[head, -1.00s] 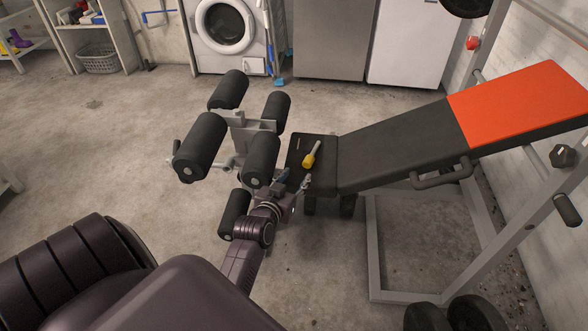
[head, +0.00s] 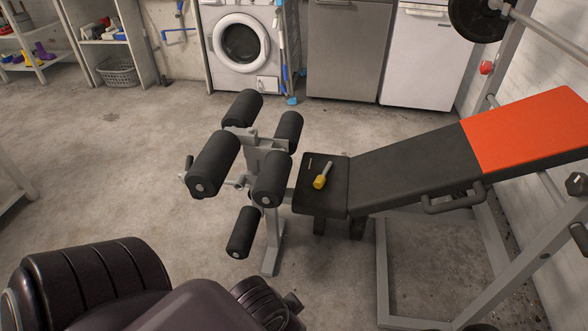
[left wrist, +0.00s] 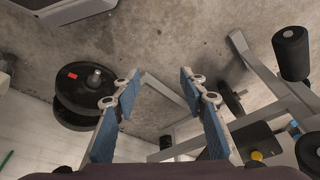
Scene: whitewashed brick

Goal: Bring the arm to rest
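My left gripper (left wrist: 160,78) shows in the left wrist view with its two blue-padded fingers spread apart and nothing between them. In the head view my dark purple arm is folded low at the bottom edge, and its fingers cannot be made out there. A yellow-handled tool (head: 321,182) lies on the black seat of the weight bench (head: 400,168), clear of my arm. A yellow piece also shows on the bench in the left wrist view (left wrist: 257,155). My right gripper is in neither view.
The bench's padded leg rollers (head: 214,164) stand just ahead of my arm. A barbell plate (head: 476,17) hangs at the upper right. A washing machine (head: 240,45) and shelves line the back. The concrete floor on the left is clear.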

